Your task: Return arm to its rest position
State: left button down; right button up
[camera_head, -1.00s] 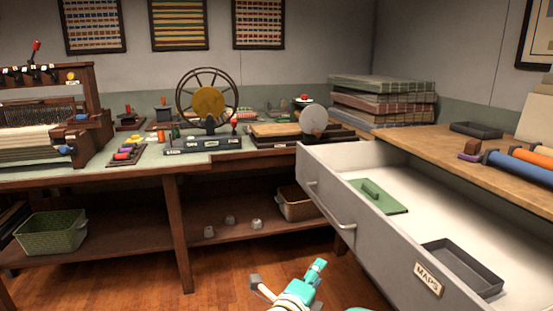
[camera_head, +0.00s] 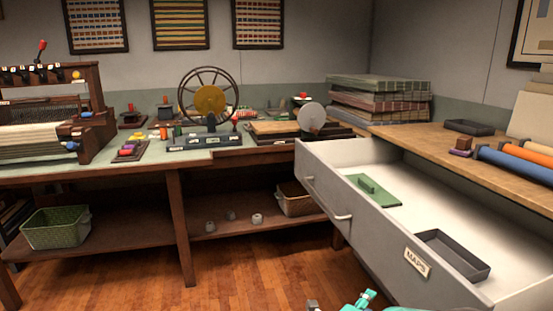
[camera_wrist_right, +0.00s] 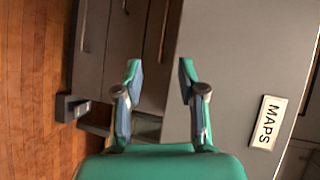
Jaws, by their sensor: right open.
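My right gripper (camera_wrist_right: 160,85) is open and empty in the right wrist view, its two teal fingers spread apart. Behind it is the grey front of the drawer cabinet, with the MAPS label (camera_wrist_right: 268,122) to the right. In the head view only a teal piece of my arm (camera_head: 362,301) shows at the bottom edge, below the open drawer, with a small grey part to its left. My left gripper is not in view.
The grey drawer (camera_head: 335,195) stands open at the right, holding a green board (camera_head: 380,193) and a dark tray (camera_head: 465,262). A workbench (camera_head: 110,172) with a spoked wheel runs along the back. The wooden floor (camera_head: 250,275) is clear in the middle.

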jog(key=s+d+f+n+g+y, duration=0.1)
jog(key=s+d+f+n+y, duration=0.2)
jog(key=f, duration=0.8)
jog(key=s+a+f+n+g+y, duration=0.3)
jog(key=s+f+n, duration=0.3)
jog(key=s+f, duration=0.2)
jog(key=s+a+f+n+g+y, duration=0.2)
jog(key=s+f+n+y, duration=0.25)
jog(key=s+f, duration=0.35)
jog(key=s+a+n+g+y, duration=0.2)
jog(key=s+a+n, duration=0.2)
jog(key=s+n, duration=0.15)
jog(key=s+a+n+g+y, duration=0.1)
jog(key=s+a+n+g, duration=0.25)
jog(key=s, duration=0.25)
notch_tip(320, 180, up, 23)
jog(key=p, duration=2.3)
jog(key=shift+s+n+t, duration=0.15)
jog(key=shift+n+t, duration=0.2)
jog(key=shift+n, duration=0.1)
